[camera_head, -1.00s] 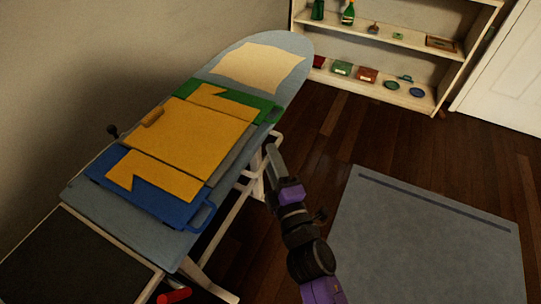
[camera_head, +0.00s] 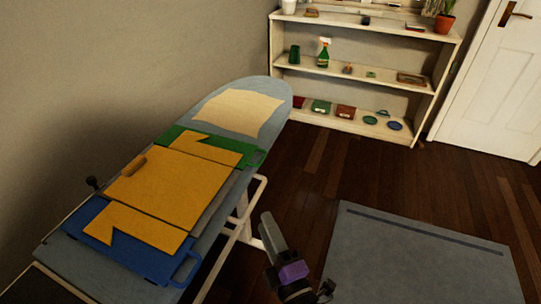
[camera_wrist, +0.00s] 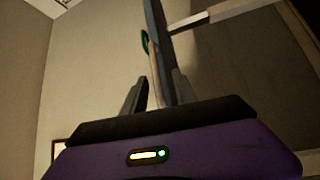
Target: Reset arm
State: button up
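My gripper (camera_head: 266,222) is in the lower middle of the head view, just right of the ironing board (camera_head: 62,256) and apart from it, pointing up and away from me. In the wrist view its two dark fingers (camera_wrist: 158,98) stand apart with nothing seen held between them. The purple wrist housing (camera_wrist: 170,155) fills the bottom of that view. The underside of the board (camera_wrist: 160,30) and a green handle (camera_wrist: 145,42) show beyond the fingers.
A yellow folded garment (camera_head: 165,185) lies over blue (camera_head: 140,264) and green (camera_head: 178,134) panels on the board. A cream cloth (camera_head: 238,113) lies at its far end. A shelf (camera_head: 365,128), a white door (camera_head: 497,90) and a grey rug (camera_head: 415,260) are on the right.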

jog(key=s+d+r+m+g+h+p, duration=0.1)
jog(key=s+d+r+m+h+p, duration=0.1)
jog(key=s+d+m, duration=0.5)
jog(key=s+d+r+m+g+h+p, duration=0.1)
jog(key=s+d+r+m+h+p, duration=0.2)
jog(key=s, duration=1.2)
jog(key=s+d+r+m+g+h+p, duration=0.1)
jog(key=s+d+r+m+h+p, duration=0.1)
jog(key=s+d+r+m+p, duration=0.4)
jog(key=s+d+r+m, duration=0.2)
jog(key=s+d+m, duration=0.3)
jog(key=shift+s+d+r+h, duration=0.25)
jog(key=shift+d+h, duration=0.05)
jog(key=shift+h, duration=0.1)
